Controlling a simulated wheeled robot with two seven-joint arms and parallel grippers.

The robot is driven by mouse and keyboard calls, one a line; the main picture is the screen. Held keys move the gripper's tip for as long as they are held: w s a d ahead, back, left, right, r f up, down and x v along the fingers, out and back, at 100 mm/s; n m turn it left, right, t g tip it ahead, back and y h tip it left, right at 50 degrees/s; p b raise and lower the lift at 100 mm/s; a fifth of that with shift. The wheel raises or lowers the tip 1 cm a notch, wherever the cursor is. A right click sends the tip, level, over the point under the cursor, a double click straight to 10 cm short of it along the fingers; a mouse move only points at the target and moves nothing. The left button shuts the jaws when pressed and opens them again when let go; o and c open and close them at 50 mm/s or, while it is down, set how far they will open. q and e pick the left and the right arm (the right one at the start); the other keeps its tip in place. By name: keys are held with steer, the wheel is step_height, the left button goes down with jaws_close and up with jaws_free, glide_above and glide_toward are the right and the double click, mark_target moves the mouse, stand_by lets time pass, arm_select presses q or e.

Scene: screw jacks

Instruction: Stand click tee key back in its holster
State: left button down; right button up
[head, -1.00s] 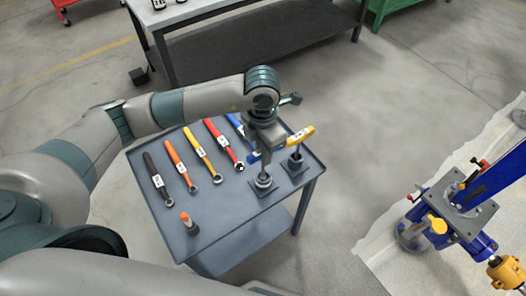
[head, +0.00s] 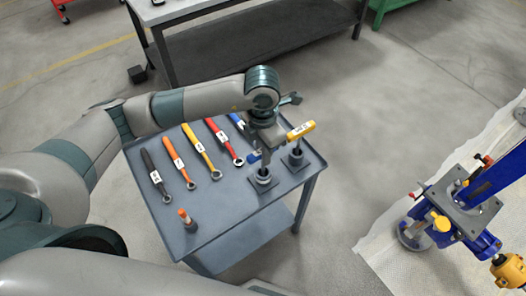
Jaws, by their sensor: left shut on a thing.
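My left gripper (head: 266,141) points down over the right part of the grey cart (head: 230,212). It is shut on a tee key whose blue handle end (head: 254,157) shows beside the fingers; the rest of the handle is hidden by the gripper. The key's shaft appears upright, its lower end at the front holster (head: 262,178), a dark cup on a square base. I cannot tell how deep it sits. A second tee key with a yellow handle (head: 301,130) stands in the rear holster (head: 296,158), just right of the gripper. My right gripper is not in view.
Several ring wrenches lie on the cart, including black (head: 154,172), orange (head: 177,161), yellow (head: 200,150) and red (head: 223,139). An orange-topped piece (head: 184,216) stands at the front left. A blue screw-jack assembly (head: 465,205) stands at right. The cart's front middle is clear.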

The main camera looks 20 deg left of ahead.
arm_select(q)
steer(key=c, duration=1.6)
jaws_free()
steer(key=shift+o, duration=0.2)
steer(key=shift+r, duration=0.1)
